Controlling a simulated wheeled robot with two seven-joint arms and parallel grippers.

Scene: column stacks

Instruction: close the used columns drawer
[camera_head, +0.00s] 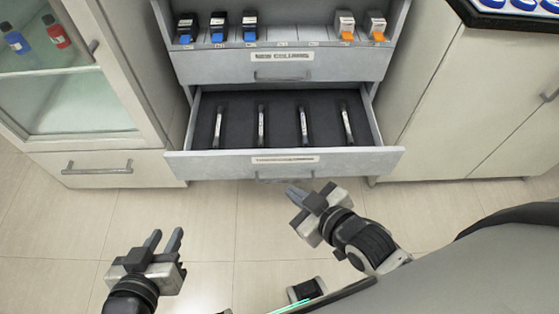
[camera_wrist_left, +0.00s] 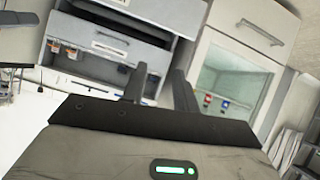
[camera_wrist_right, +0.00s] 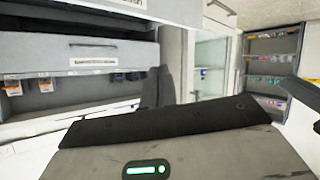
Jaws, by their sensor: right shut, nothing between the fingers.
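The lower drawer (camera_head: 200,166) is pulled out of the grey cabinet in the head view. Its label is too small to read surely. Several slim columns (camera_head: 262,126) lie apart in its dark insert. My left gripper (camera_head: 168,239) is open and empty, lower left above the floor, away from the drawer.
A glass-door cabinet (camera_head: 85,105) stands left and a cream cabinet (camera_head: 440,120) right. The floor (camera_head: 215,225) in front is clear.

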